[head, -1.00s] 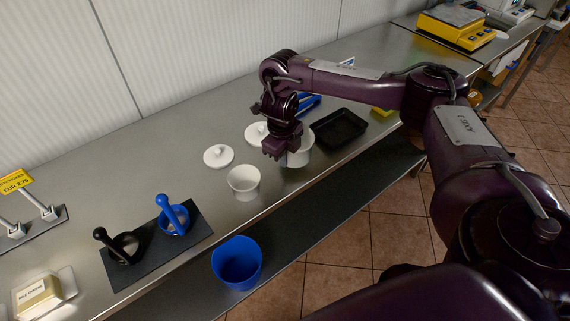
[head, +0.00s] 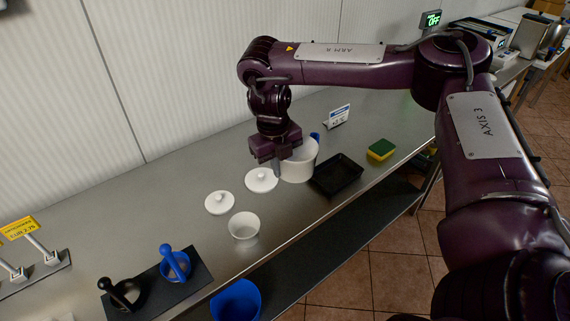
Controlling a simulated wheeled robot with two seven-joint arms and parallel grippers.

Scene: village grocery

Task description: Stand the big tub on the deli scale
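The big tub (head: 301,164) is white, upright and open at the top, near the middle of the head view. My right gripper (head: 280,162) is at its left rim, with a grey finger against the outer wall. It appears shut on the wall; the other finger is mostly hidden. The tub appears raised off the steel counter, though its bottom gives no clear gap. A smaller white tub (head: 244,227) stands nearer the front edge. I cannot clearly identify the deli scale among the devices at the far right. My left gripper is not in view.
Two white lids (head: 219,203) lie left of the big tub. A black tray (head: 337,176), a yellow-green sponge (head: 381,149) and a small sign (head: 338,116) are on its right. Mortars stand on a dark mat (head: 196,284). A blue bin (head: 238,301) is below the counter.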

